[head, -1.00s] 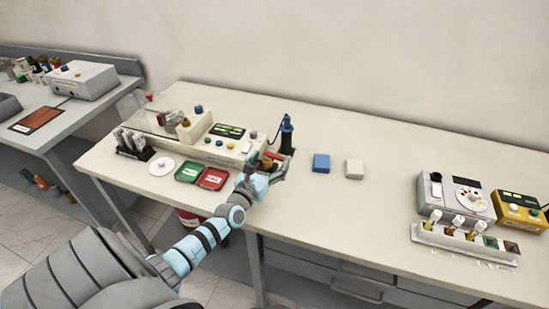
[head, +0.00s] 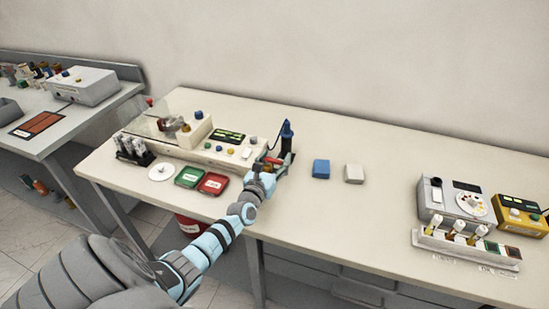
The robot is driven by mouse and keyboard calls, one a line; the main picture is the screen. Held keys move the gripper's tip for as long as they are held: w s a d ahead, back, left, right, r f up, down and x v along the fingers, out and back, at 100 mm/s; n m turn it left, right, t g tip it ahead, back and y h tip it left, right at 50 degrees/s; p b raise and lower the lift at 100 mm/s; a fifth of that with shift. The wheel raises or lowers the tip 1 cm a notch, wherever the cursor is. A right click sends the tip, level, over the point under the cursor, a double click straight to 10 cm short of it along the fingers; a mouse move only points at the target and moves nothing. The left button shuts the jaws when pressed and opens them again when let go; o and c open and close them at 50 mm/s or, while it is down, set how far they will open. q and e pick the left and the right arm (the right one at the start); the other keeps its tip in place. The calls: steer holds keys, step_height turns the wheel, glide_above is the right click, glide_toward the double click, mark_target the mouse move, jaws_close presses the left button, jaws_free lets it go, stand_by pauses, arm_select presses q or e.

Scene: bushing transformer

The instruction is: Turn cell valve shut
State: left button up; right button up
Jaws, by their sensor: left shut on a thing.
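My left gripper (head: 273,168) is at the right end of the white instrument (head: 205,150) on the bench. It is shut on a small part there, with a bit of red showing at the jaws; this looks like the cell valve (head: 272,160), though the arm and fingers hide most of it. The instrument has a green display (head: 228,135), several coloured buttons and a clear cover (head: 150,125) at its left. My right gripper is not in view.
A dark stand with a blue-topped probe (head: 286,140) is just behind the gripper. Green (head: 190,176) and red (head: 213,184) trays lie in front of the instrument. A blue block (head: 321,169) and a white block (head: 354,173) lie to the right. The bench middle is clear.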

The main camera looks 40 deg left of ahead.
arm_select(q)
steer(key=shift+r+n+y+p, duration=0.3)
steer(key=shift+y+p, duration=0.1)
steer(key=shift+w+f, duration=0.1)
steer(key=shift+f, duration=0.15)
steer(key=o, duration=1.2)
steer(key=shift+c, duration=0.2)
steer(key=v, duration=1.2)
steer(key=shift+d+r, duration=0.2)
steer(key=shift+r, duration=0.05)
steer(key=shift+f, duration=0.1)
